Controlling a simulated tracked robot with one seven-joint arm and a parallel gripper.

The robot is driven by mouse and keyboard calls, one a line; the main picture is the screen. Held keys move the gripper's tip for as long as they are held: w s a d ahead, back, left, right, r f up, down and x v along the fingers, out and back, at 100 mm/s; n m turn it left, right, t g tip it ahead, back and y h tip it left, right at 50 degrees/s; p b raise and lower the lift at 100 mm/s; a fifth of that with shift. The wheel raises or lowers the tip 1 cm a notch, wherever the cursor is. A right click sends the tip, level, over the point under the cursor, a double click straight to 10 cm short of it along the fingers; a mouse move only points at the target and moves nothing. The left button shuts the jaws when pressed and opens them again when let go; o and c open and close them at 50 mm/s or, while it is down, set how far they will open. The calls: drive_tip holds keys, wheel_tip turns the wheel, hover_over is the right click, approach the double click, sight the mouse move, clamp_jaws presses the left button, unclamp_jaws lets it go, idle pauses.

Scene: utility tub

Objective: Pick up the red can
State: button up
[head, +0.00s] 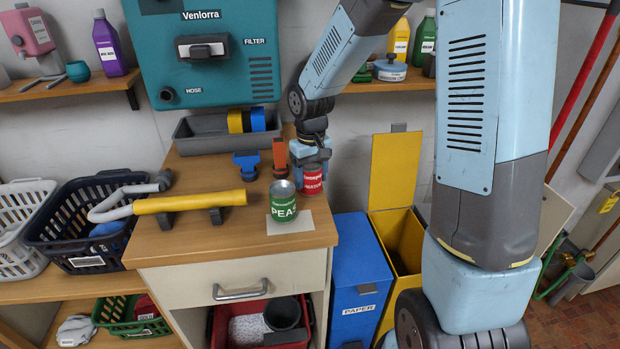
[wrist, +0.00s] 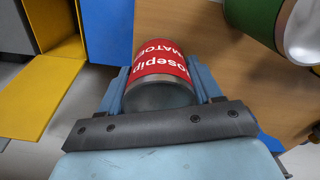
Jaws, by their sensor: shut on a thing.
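The red can (head: 313,179) has a red tomato label and stands at the right rear of the wooden worktop (head: 190,175). In the wrist view the red can (wrist: 160,76) lies between the two blue fingers of my gripper (wrist: 158,90), which is shut on it. In the head view my gripper (head: 308,160) is at the can, and its fingers are partly hidden. Whether the can touches the worktop is hard to tell.
A green peas can (head: 284,205) stands close to the red can, on a pale square. A yellow tube (head: 190,202) lies at the left. A blue paper bin (head: 357,280) and a yellow bin (head: 402,240) stand right of the worktop. A grey tray (head: 200,137) is behind.

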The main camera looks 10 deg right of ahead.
sight(312, 164)
drive_tip(key=c, duration=0.3)
drive_tip(key=shift+r, duration=0.25)
drive_tip(key=r, duration=0.3)
drive_tip(key=shift+s+d+r, duration=0.1)
drive_tip(key=shift+s+r, duration=0.1)
drive_tip(key=shift+s, duration=0.05)
drive_tip(key=s+d+r, duration=0.4)
drive_tip(key=s+r, duration=0.5)
drive_tip(key=s, duration=0.4)
